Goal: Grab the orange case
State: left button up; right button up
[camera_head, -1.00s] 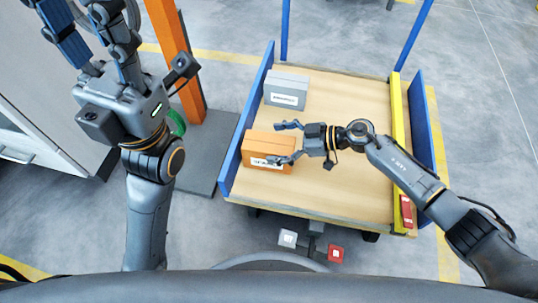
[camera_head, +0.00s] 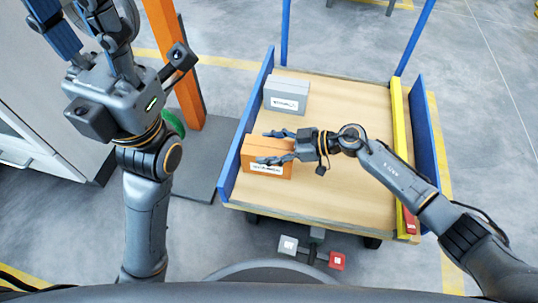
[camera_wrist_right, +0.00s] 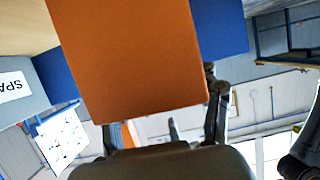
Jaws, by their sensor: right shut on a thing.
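The orange case (camera_head: 257,149) sits at the left front of the cart's wooden deck, against the blue side panel, with a white label on its front. It fills the upper middle of the right wrist view (camera_wrist_right: 135,60). My right gripper (camera_head: 268,146) reaches in from the right and is shut on the orange case, one finger along the far side and one along the near side. The fingers hide part of its top. My left gripper (camera_head: 80,20) is raised at the upper left, away from the case, its fingers apart and empty; the tips are partly cut off.
A grey case (camera_head: 288,92) with a label stands behind the orange one on the cart deck (camera_head: 350,190). Blue side panels and a yellow rail (camera_head: 398,120) edge the deck. An orange post (camera_head: 175,60) stands left of the cart. The deck's middle is clear.

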jog(key=shift+r, duration=0.25)
